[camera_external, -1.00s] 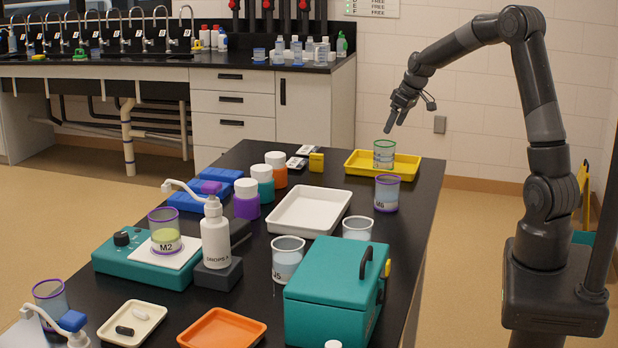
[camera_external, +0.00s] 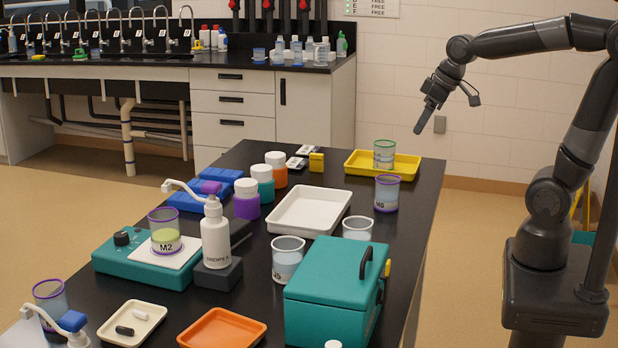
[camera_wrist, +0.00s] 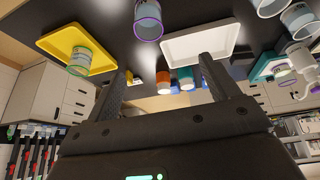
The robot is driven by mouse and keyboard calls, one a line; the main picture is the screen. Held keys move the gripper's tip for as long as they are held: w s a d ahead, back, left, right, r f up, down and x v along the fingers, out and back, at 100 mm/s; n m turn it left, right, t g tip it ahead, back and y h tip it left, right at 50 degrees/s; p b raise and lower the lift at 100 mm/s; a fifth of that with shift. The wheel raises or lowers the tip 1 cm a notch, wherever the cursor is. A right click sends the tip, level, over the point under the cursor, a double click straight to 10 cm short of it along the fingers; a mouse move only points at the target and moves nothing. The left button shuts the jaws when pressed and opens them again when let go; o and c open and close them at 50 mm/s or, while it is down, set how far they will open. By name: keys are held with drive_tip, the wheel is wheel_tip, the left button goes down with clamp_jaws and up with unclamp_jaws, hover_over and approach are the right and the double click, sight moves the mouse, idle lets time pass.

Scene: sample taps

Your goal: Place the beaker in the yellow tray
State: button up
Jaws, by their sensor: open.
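The green-rimmed beaker (camera_external: 384,153) stands upright inside the yellow tray (camera_external: 408,168) at the far right of the black bench. In the wrist view the same beaker (camera_wrist: 80,62) shows in the tray (camera_wrist: 50,43), at upper left. My gripper (camera_external: 418,131) is off to the right of the tray and above it, apart from the beaker. In the wrist view my gripper (camera_wrist: 163,70) has its two fingers spread with nothing between them. Several other beakers stand on the bench, among them a purple-rimmed one (camera_external: 387,193) just in front of the tray.
A white tray (camera_external: 309,211) lies left of the purple-rimmed beaker. A teal box (camera_external: 335,295) with a handle stands at the near right. A dropper bottle (camera_external: 215,243) and colored jars (camera_external: 247,200) stand to the left. Open floor lies right of the bench.

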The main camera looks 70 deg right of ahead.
drive_tip(key=s+a+f, duration=0.1)
drive_tip(key=s+a, duration=0.5)
drive_tip(key=s, duration=0.4)
drive_tip(key=shift+a+f+n+t+y, duration=0.3)
drive_tip(key=shift+a+f+y, duration=0.05)
drive_tip(key=shift+a+y, duration=0.05)
